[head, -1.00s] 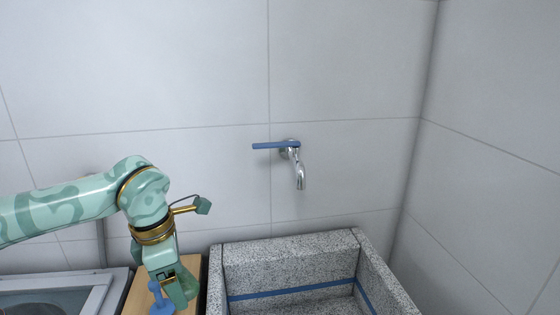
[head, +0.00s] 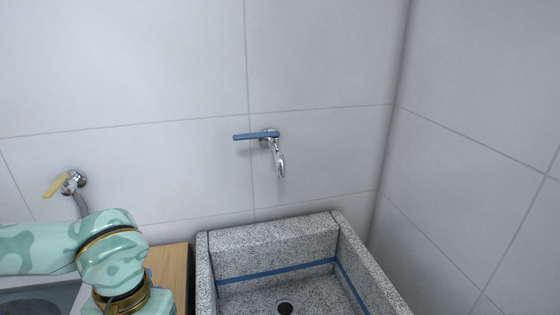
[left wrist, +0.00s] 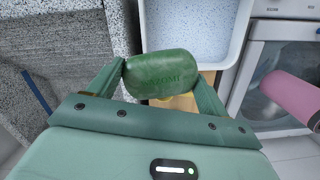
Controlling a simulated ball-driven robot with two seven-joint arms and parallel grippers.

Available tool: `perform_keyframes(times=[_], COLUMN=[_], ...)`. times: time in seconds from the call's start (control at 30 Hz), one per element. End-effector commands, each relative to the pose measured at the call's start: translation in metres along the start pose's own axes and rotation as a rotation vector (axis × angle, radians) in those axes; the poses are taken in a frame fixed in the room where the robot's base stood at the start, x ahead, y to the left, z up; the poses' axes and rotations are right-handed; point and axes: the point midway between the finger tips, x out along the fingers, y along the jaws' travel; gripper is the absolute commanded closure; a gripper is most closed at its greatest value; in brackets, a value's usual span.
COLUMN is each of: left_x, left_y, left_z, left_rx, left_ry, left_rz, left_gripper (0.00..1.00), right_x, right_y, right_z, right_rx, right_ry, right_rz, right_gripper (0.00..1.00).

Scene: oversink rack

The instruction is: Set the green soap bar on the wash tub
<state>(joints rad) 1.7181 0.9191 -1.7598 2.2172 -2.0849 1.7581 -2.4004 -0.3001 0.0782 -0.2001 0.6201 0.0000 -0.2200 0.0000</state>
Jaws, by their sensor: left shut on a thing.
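The green soap bar (left wrist: 162,75) is pinched between the two fingers of my left gripper (left wrist: 160,72) in the left wrist view, its lettered face showing. In the head view only my left wrist is seen at the bottom left; the fingers and soap are out of sight there. The wash tub, a speckled grey stone basin with a blue stripe (head: 275,242), stands right of my left arm. Its stone also fills the left side of the left wrist view (left wrist: 70,62). The soap is apart from it. My right gripper is not in view.
A wooden board (head: 168,262) lies just left of the tub. A tap with a blue lever (head: 257,136) hangs above the tub; a yellow-handled tap (head: 66,184) is further left. In the wrist view are a white-rimmed basin (left wrist: 233,45), a washing machine (left wrist: 275,62) and a pink object (left wrist: 292,98).

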Motion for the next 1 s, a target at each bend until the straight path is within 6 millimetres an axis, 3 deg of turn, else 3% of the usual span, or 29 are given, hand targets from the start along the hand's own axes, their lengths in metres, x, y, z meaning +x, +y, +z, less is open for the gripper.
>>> perform_keyframes(times=[0.33,0.47,0.67,0.83,1.0], left_x=[0.002,-0.003,-0.027,-0.061,-0.088], left_y=[0.001,0.003,-0.015,-0.059,-0.113], left_z=[-0.001,-0.018,-0.086,-0.158,-0.199], left_rx=[0.000,-0.032,-0.265,-0.674,-1.096], left_ry=[-0.001,0.000,0.001,-0.001,-0.002], left_rz=[0.000,0.003,0.033,0.085,0.137], left_gripper=[0.50,0.50,0.50,0.50,0.50], right_x=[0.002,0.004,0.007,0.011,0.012], right_y=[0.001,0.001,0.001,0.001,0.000], right_z=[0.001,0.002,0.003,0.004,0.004], right_rx=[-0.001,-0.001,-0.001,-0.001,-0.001], right_ry=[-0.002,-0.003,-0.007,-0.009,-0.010], right_rz=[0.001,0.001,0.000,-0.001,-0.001], right_gripper=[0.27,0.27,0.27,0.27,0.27])
